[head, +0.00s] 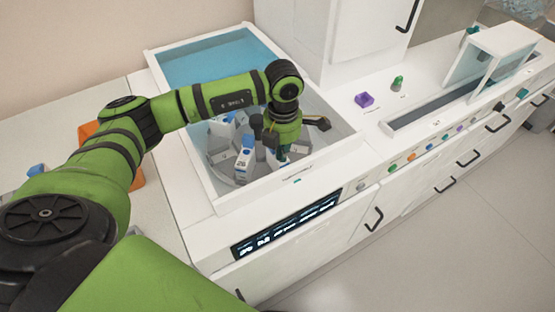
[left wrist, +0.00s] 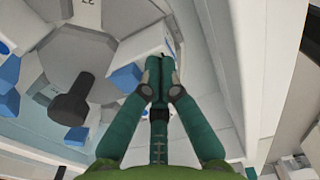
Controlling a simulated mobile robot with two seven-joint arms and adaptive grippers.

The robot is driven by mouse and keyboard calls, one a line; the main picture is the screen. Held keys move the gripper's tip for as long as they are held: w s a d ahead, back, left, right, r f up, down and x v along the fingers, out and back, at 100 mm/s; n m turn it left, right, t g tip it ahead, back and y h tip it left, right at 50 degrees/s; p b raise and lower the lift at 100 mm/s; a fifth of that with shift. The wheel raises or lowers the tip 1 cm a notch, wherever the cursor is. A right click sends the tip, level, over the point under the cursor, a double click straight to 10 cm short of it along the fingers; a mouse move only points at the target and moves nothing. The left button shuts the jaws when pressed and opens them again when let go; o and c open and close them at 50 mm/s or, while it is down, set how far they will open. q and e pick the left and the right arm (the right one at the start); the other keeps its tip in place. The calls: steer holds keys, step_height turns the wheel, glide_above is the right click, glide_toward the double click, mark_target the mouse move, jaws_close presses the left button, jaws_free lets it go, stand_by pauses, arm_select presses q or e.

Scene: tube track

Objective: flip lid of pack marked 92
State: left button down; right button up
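Several white packs with blue lids stand on a grey round carousel (left wrist: 75,58) around a black knob (left wrist: 70,105). In the head view, a pack (head: 243,163) at the front bears a number too small to read surely. I cannot tell which pack is marked 92. My left gripper (head: 277,155) points down into the basin at the carousel's right side. In the left wrist view its fingertips (left wrist: 160,72) meet, with no object visible between them. They are right beside a white pack (left wrist: 143,45) with a blue part; contact is unclear. My right gripper is out of view.
The white basin rim (head: 322,148) surrounds the carousel, with a blue panel (head: 215,60) behind. A dark display (head: 287,222) is on the counter front. Orange objects lie left, partly behind my arm.

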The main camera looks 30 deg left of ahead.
arm_select(q)
steer(key=shift+r, duration=0.1)
steer(key=shift+r, duration=0.35)
steer(key=shift+w+a, duration=0.3)
steer(key=shift+a, duration=0.15)
stand_by(0.8)
steer(key=shift+w+a+r, duration=0.1)
steer(key=shift+a+r, duration=0.2)
steer(key=shift+r, duration=0.3)
stand_by(1.2)
steer(key=shift+w+a+r+b, duration=0.35)
steer(key=shift+a+r+b, duration=0.05)
steer(key=shift+a+r, duration=0.2)
stand_by(1.3)
steer(key=shift+d+r, duration=0.1)
steer(key=shift+r, duration=0.05)
steer(key=shift+s+d+r+p, duration=0.15)
steer(key=shift+d+r+p, duration=0.15)
steer(key=shift+r+p, duration=0.15)
